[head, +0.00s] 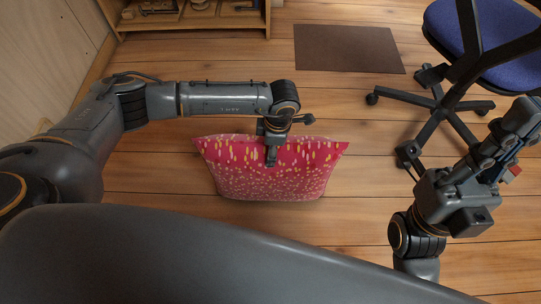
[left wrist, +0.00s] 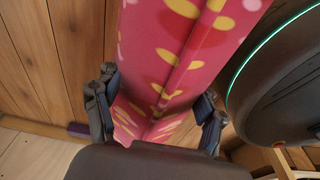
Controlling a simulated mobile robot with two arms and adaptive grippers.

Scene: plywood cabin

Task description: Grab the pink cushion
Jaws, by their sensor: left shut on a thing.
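The pink cushion (head: 270,182) has yellow and pale marks and shows in the middle of the head view, upright with its long edge at the top. My left gripper (head: 271,157) is at the middle of that top edge, shut on the cushion. In the left wrist view the cushion (left wrist: 172,50) runs between the two fingers of my left gripper (left wrist: 158,115). Whether its lower edge touches the floor I cannot tell. My right gripper (head: 515,150) is at the right of the head view, apart from the cushion; its fingers are not clear enough to tell their state.
A blue office chair (head: 490,45) with a black wheeled base stands at the top right, near my right arm. A brown mat (head: 348,48) lies on the plank floor (head: 160,195). A wooden shelf (head: 195,22) stands at the top left. Bare floor surrounds the cushion.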

